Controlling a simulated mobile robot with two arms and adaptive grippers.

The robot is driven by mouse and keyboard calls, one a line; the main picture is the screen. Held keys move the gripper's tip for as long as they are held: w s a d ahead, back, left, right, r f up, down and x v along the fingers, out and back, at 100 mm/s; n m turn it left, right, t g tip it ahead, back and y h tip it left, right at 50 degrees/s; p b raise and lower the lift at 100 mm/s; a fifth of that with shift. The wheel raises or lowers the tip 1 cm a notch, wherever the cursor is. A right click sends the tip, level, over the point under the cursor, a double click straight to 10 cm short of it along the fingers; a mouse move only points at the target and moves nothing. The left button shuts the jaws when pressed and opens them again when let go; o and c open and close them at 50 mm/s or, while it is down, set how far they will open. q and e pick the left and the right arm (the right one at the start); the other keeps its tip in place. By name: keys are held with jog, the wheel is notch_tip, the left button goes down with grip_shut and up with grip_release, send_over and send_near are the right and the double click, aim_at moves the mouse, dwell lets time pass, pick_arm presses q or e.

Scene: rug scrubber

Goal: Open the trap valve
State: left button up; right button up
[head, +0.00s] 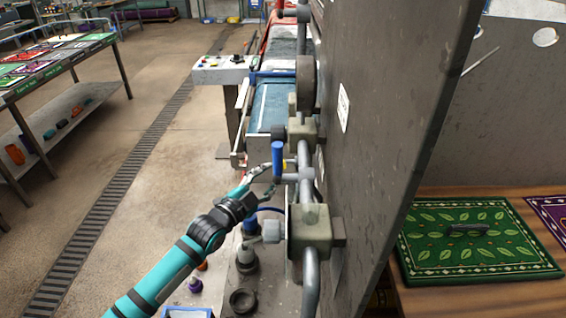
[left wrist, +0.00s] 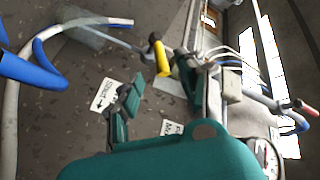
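The valve pipework (head: 306,180) runs along the edge of a dark upright panel in the head view. A blue upright handle (head: 277,160) stands on it. The left wrist view shows a yellow-ended lever (left wrist: 160,56) on a pipe by the panel, and a red-ended lever (left wrist: 305,108) at right. I cannot tell which handle is the trap valve's. My left gripper (head: 264,182) is just left of and below the blue handle. Its fingers (left wrist: 158,92) are apart, with the yellow end beyond and roughly between them. No contact with a lever is clear. My right gripper is not in view.
White labels (left wrist: 103,95) are on the panel; one is partly hidden. Blue and pale hoses (left wrist: 35,70) curve at the wrist view's left. A green leaf-patterned rug (head: 480,240) lies right of the panel. The floor beside the drain grate (head: 130,160) is clear.

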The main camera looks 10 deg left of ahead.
pick_arm(q)
jog(key=x, duration=0.6)
jog(key=shift+w+d, duration=0.2)
jog(key=shift+w, duration=0.25)
jog(key=c, duration=0.8)
grip_shut()
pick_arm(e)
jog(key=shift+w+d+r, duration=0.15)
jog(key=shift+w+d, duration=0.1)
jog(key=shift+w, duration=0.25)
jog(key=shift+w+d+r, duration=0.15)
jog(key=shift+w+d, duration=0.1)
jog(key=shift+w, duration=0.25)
